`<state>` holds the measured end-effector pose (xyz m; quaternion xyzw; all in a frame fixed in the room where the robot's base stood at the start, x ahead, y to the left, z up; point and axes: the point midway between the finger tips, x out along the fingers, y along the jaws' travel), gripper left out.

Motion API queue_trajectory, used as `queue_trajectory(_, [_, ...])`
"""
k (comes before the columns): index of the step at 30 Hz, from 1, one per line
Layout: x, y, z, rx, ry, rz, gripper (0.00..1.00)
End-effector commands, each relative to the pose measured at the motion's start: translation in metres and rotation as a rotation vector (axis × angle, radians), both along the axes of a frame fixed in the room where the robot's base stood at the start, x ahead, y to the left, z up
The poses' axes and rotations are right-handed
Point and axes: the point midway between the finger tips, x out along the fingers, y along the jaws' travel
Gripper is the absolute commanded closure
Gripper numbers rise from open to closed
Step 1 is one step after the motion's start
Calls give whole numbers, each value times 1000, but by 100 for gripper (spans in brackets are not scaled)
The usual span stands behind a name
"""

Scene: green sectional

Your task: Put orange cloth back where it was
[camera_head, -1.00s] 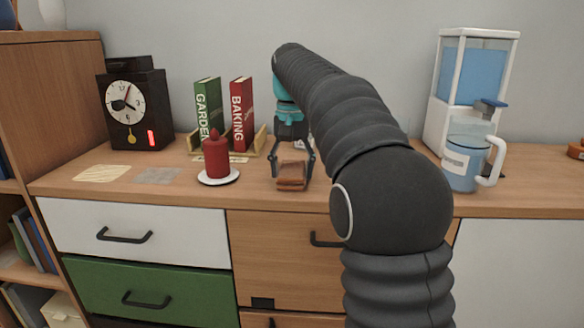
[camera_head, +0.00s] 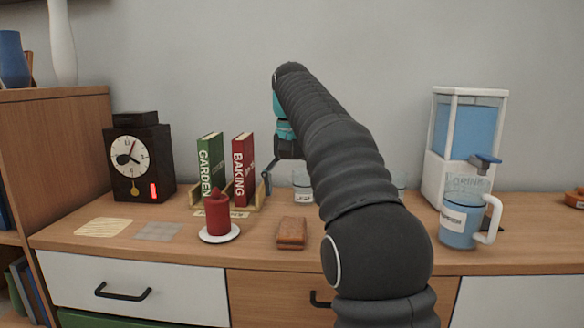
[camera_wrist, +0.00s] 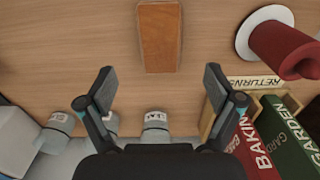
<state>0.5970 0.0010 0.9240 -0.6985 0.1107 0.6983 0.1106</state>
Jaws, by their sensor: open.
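My gripper (camera_wrist: 158,85) is open and empty, with the cloth apart from both fingers. In the head view my gripper (camera_head: 277,178) is raised above the counter, behind the cloth and beside the books, and partly hidden by my arm.
A red candle (camera_head: 217,212) on a white saucer (camera_head: 219,236) stands left of the cloth. Behind are a green book (camera_head: 210,163) and a red book (camera_head: 243,168) in a wooden holder. Labelled glasses (camera_head: 302,187) stand behind. Two flat patches (camera_head: 104,227) (camera_head: 158,231) lie left; a blue pitcher (camera_head: 460,222) stands right.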

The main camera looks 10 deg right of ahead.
Motion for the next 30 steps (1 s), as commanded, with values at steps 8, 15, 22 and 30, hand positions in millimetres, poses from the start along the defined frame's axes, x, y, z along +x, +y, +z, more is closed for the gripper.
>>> queue_trajectory(8, [1,0,27,0,-1,0,8])
queue_trajectory(15, [0,0,33,0,-1,0,8])
queue_trajectory(22, [-3,0,34,0,-6,3,8])
queue_trajectory(30, [-46,0,33,-3,-89,56,8])
